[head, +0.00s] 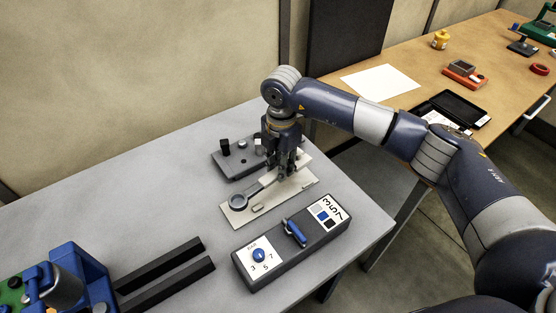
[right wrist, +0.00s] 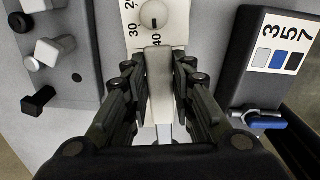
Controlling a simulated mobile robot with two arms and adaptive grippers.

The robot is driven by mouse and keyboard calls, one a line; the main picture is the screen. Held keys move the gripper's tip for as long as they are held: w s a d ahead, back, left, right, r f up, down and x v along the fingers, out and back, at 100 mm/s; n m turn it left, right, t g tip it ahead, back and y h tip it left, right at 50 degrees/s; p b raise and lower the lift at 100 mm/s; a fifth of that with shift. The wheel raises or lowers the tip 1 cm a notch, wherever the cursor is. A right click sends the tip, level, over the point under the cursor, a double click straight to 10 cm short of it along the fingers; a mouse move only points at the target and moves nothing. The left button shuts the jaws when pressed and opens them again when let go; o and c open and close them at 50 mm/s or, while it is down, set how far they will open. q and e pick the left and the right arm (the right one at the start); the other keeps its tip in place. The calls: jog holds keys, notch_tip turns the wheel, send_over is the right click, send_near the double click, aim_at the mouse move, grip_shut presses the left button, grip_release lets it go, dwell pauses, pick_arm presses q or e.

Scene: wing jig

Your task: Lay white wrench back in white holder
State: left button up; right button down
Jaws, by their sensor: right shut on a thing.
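The pale wrench (head: 266,184) has a grey ring end at the lower left in the head view, over an off-white plate (head: 283,202) that looks like the white holder. Its handle (right wrist: 158,85) runs up between my right fingers in the right wrist view. My right gripper (head: 287,170) points down and is shut on the handle; it also shows in the right wrist view (right wrist: 160,100). The fingers hide part of the handle. I cannot tell whether the wrench touches the plate. My left gripper is not in view.
A dark block with a blue lever (head: 295,233) and dial stands in front of the plate. A grey block with knobs (head: 232,166) stands behind. A scale with numbers (right wrist: 131,12) lies beyond the handle end. Two black bars (head: 165,273) lie left. The table's left middle is clear.

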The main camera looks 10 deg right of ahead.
aim_at(280, 187)
jog(key=shift+w+a+f+m, duration=0.1)
jog(key=shift+w+f+m, duration=0.15)
jog(key=shift+w+m, duration=0.35)
jog(key=shift+s+f, duration=0.1)
jog(key=shift+s, duration=0.05)
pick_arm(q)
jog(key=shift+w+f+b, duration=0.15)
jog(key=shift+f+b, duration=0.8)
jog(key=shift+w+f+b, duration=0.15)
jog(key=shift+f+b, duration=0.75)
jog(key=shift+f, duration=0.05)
pick_arm(e)
jog(key=shift+f, duration=2.65)
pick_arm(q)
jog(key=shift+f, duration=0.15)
pick_arm(e)
jog(key=shift+f, duration=0.1)
jog(key=shift+f+b, duration=0.5)
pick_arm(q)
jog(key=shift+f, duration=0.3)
